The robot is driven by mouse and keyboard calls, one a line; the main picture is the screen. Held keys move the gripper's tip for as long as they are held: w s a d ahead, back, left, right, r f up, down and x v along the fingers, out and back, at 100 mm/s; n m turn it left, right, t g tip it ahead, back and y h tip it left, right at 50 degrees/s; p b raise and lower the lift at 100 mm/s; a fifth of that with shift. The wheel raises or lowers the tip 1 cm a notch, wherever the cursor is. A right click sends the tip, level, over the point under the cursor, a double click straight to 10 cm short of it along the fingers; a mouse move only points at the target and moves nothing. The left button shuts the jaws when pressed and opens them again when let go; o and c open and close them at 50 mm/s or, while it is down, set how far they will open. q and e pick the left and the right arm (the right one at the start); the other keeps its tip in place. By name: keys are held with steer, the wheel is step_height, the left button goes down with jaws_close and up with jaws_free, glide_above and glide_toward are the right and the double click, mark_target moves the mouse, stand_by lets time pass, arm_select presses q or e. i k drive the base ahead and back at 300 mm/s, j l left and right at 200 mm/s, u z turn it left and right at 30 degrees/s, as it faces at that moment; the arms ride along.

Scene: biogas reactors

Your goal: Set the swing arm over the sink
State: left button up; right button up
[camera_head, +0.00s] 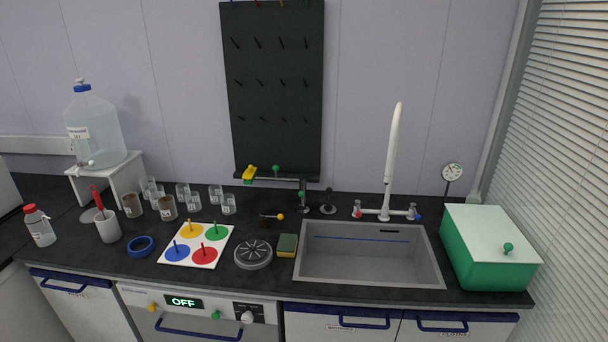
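A dark horizontal arm (285,179) reaches left from an upright post (304,196) on the counter behind the sink's left edge. A yellow and green piece (249,174) is at its left end, and green knobs show on the arm and post. The arm lies over the counter, left of the sink. The grey sink (433,263) is set in the counter and looks empty, with a blue line along its back wall. The white tap (393,150) stands behind it, its spout rising nearly upright, with red and blue handles at its base. Neither of my grippers is in view.
A short dark stand (328,203) is right of the post. A sponge (287,245) and round grey drain-like disc (253,253) lie left of the sink. A green box (464,250) stands right. Several glasses and a coloured-spot board (211,230) occupy the left counter.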

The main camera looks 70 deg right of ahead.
mark_target(302, 180)
steer(key=z, duration=2.1)
steer(key=i+j, duration=0.55)
steer(key=j, duration=0.15)
